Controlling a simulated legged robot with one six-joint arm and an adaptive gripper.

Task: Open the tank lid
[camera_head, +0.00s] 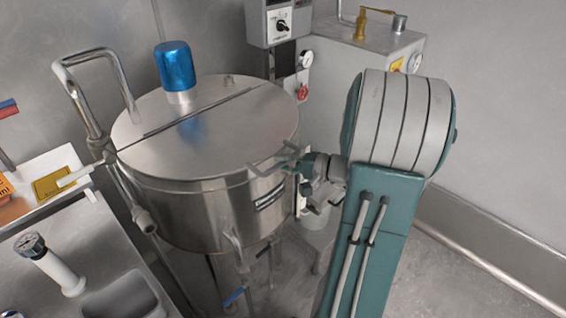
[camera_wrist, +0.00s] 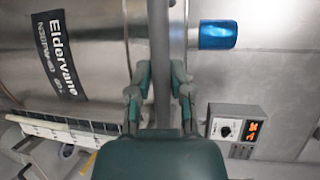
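The tank (camera_head: 205,215) is a round steel vessel with a flat steel lid (camera_head: 225,125) lying level on it, closed. A seam crosses the lid, and a handle (camera_head: 268,162) juts from its front right rim. My gripper (camera_head: 291,165) is at this handle, coming from the right. In the wrist view my gripper (camera_wrist: 160,78) has its fingers on either side of a grey bar (camera_wrist: 159,40), with their tips angled inward. Whether they touch the bar is not clear. The tank's label (camera_wrist: 62,55) and the blue cap (camera_wrist: 218,34) also show there.
A bent steel pipe (camera_head: 84,95) stands left of the tank. A counter (camera_head: 90,245) with a sink is at the lower left. A control box (camera_head: 280,24) and a steel cabinet (camera_head: 355,45) stand behind. Open floor (camera_head: 450,275) lies at the right.

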